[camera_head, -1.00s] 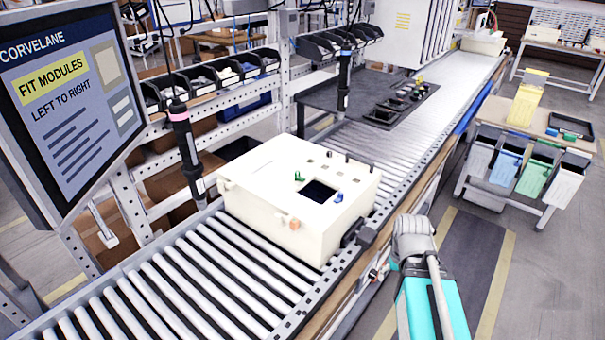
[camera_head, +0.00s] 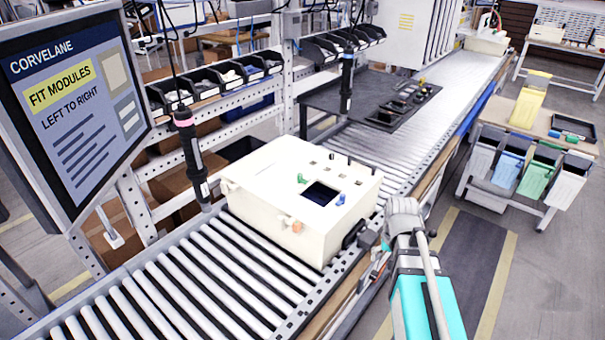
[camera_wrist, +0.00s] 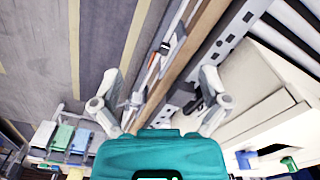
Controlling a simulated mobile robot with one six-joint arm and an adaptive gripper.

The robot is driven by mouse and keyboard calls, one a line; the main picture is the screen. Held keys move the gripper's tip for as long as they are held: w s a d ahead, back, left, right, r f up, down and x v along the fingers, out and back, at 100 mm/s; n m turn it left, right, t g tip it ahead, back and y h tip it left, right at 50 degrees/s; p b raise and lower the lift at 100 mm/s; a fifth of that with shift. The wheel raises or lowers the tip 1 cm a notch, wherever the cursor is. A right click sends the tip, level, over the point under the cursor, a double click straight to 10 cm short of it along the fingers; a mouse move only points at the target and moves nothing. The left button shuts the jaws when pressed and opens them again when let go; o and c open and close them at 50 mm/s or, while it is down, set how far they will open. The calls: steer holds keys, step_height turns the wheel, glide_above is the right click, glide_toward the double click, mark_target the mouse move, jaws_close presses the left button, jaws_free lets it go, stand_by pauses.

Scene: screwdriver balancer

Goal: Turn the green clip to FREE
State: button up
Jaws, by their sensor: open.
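The green clip (camera_head: 302,178) stands on the top face of a cream box (camera_head: 262,212), at the far-left side of a dark square opening. A blue clip (camera_head: 340,198) stands at the opening's right corner. Any lettering by the clips is too small to read. In the wrist view the green clip (camera_wrist: 289,163) and the blue clip (camera_wrist: 245,159) show at the lower right. My gripper (camera_wrist: 160,85) is open and empty, its fingers wide apart. It is beside the conveyor, to the right of the box and apart from the clips. Its fingertips are not clear in the head view.
The box rests on a roller conveyor (camera_head: 190,285). Hanging tools (camera_head: 192,150) are behind it at the left, beside a screen (camera_head: 75,100). Small dark pegs stand on the box's far edge. A cart with coloured bins (camera_head: 535,175) is at the right. The space above the box is clear.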

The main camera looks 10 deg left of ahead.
steer(key=w+a+r+m+p, duration=0.1)
steer(key=w+a+r+p, duration=0.5)
steer(key=w, duration=0.4)
steer(key=w+a+r+m+p, duration=0.2)
steer(key=w+a+r+p, duration=0.15)
steer(key=w+a, duration=0.55)
step_height(320, 180, up, 7)
steer(key=m+p, duration=0.2)
steer(key=p, duration=0.4)
glide_above(302, 175)
steer(key=shift+d+f, duration=0.1)
steer(key=shift+f, duration=0.15)
step_height(302, 175, down, 13)
steer(key=b, duration=1.4)
steer(key=shift+f, duration=0.2)
steer(key=c, duration=1.1)
steer(key=shift+c, duration=0.2)
